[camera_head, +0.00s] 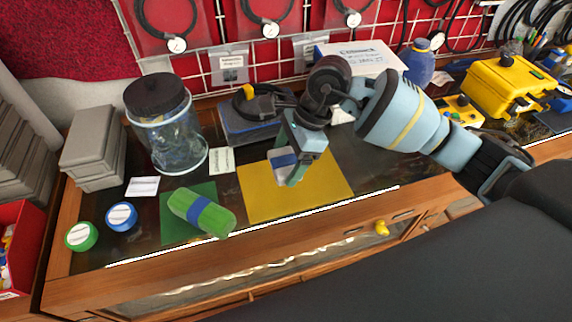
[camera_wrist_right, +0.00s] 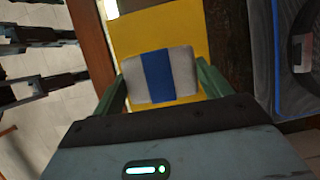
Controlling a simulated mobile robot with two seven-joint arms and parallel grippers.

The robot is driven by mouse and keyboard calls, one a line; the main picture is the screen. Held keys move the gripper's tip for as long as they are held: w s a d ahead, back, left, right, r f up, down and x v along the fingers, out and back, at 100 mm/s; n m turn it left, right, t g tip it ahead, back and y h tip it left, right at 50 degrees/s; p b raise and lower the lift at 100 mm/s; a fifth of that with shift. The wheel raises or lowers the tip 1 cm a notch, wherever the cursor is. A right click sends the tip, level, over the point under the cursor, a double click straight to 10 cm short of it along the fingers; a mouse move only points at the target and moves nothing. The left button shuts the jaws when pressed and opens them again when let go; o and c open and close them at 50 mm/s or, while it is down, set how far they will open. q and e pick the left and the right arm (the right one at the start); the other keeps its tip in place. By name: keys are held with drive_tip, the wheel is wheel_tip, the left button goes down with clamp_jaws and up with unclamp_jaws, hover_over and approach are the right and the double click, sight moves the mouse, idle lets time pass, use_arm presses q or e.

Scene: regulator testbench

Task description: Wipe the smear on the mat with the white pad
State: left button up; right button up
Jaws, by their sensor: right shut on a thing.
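The yellow mat (camera_head: 325,185) lies flat on the dark bench top in the middle of the head view. It also shows in the right wrist view (camera_wrist_right: 165,28). The white pad (camera_wrist_right: 184,85) has a blue band around its middle. My right gripper (camera_head: 291,167) is shut on the pad, with one green finger at each end of it. The pad is over the mat; I cannot tell whether it touches. I cannot make out a smear on the visible part of the mat. My left gripper is not in view.
A green pad with a blue band (camera_head: 183,204) lies on a green mat (camera_head: 172,230) at left. A lidded glass jar (camera_head: 178,145), a blue tape roll (camera_head: 121,217) and a green roll (camera_head: 81,236) stand nearby. A yellow case (camera_head: 500,88) is at back right.

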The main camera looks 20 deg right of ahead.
drive_tip(key=shift+r+p, duration=0.55)
drive_tip(key=shift+r, duration=1.05)
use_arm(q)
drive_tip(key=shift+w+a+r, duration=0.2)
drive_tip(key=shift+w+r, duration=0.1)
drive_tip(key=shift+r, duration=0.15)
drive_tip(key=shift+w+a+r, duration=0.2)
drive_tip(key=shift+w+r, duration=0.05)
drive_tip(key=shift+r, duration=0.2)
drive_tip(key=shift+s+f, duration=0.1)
